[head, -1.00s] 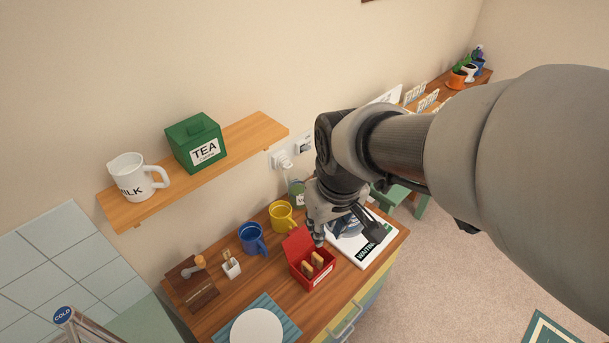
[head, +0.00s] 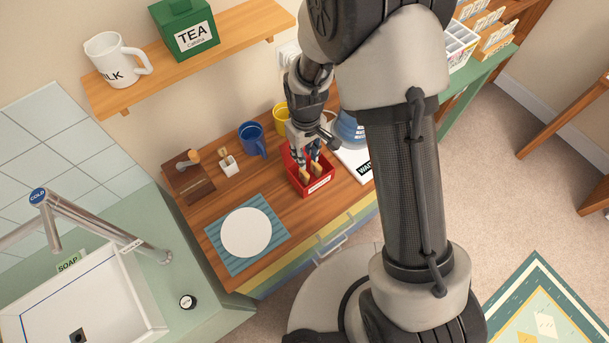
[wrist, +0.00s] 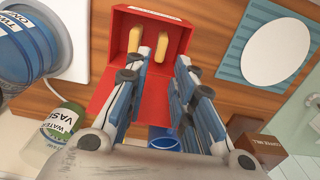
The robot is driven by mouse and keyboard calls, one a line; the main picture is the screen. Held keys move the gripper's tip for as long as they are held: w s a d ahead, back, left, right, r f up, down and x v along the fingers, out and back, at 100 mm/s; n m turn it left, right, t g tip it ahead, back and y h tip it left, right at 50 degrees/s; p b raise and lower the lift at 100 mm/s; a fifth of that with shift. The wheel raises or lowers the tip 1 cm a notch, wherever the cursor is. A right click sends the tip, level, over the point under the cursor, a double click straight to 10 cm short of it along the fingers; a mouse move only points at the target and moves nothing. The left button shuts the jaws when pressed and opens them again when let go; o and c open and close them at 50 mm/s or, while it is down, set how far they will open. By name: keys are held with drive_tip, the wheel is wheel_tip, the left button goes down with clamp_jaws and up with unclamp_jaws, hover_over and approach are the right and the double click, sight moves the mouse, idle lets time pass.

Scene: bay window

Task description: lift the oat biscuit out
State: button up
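A red box (head: 318,187) stands on the wooden counter with its lid open. Two upright tan biscuits show in it: one on the left (wrist: 134,39) and one on the right (wrist: 161,45) in the wrist view. I cannot tell which is the oat one. My gripper (head: 309,163) points down over the box. In the wrist view my gripper (wrist: 164,62) is open and empty, its fingertips to either side of the right biscuit in the picture. Whether they reach down beside it I cannot tell.
A blue mug (head: 252,139) and a yellow mug (head: 281,117) stand behind the box. A white plate (head: 246,232) on a striped mat (head: 277,243) is at front left. A shelf (head: 235,40) with a tea tin (head: 184,27) and milk jug (head: 112,60) hangs above.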

sight(304, 172)
wheel_tip(304, 172, down, 6)
drive_tip(key=shift+r+b, duration=0.25)
drive_tip(key=shift+b, duration=0.45)
drive_tip(key=f+b, duration=0.2)
drive_tip(key=f, duration=0.3)
drive_tip(key=shift+a, duration=0.2)
drive_tip(key=shift+c, duration=0.2)
clamp_jaws()
